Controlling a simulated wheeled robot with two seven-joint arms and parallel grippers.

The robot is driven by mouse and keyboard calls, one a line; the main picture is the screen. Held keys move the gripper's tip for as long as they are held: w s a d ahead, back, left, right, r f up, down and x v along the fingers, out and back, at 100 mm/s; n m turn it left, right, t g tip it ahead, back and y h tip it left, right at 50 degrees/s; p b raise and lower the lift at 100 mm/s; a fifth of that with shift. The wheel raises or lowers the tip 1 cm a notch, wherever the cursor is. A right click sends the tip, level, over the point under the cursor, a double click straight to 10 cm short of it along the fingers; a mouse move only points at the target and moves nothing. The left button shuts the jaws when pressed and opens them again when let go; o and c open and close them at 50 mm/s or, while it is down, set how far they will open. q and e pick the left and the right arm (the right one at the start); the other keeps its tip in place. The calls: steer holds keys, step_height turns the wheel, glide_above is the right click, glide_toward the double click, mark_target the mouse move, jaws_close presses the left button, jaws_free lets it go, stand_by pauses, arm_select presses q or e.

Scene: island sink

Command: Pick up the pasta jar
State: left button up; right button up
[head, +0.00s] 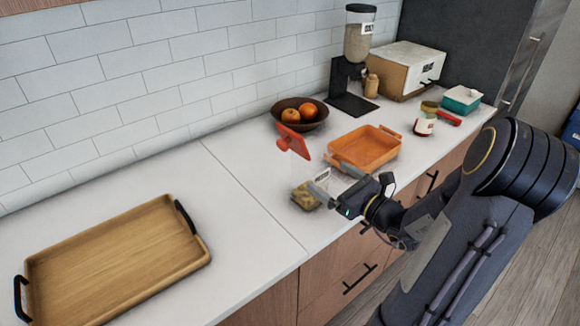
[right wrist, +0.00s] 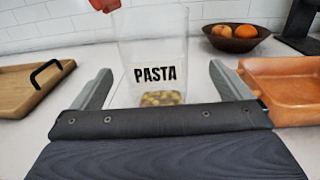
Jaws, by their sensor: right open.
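The pasta jar (head: 304,196) is a clear container with a red lid, standing on the white counter with a little pasta at its bottom. In the right wrist view the jar (right wrist: 155,74) stands straight ahead, its PASTA label facing me and its lid partly cut off at the top. My right gripper (head: 318,184) is open at the jar's lower part. In the wrist view its fingers lie to either side of the jar, with gaps; I cannot tell whether the jar is fully between them. My left gripper is not in view.
An orange tray (head: 367,148) sits close behind the right gripper. A fruit bowl (head: 300,114) stands at the wall, and a wooden tray (head: 115,255) lies at left. The counter between wooden tray and jar is clear.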

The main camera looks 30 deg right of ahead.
mark_target(321, 174)
steer(key=w, duration=0.2)
steer(key=w+a+p, duration=0.1)
steer(key=w, duration=0.3)
steer(key=shift+w+a, duration=0.2)
steer(key=shift+a, duration=0.05)
steer(key=shift+w+f, duration=0.1)
steer(key=shift+w, duration=0.4)
steer(key=c, duration=1.3)
steer(key=shift+c, duration=0.7)
steer(key=shift+r, duration=0.2)
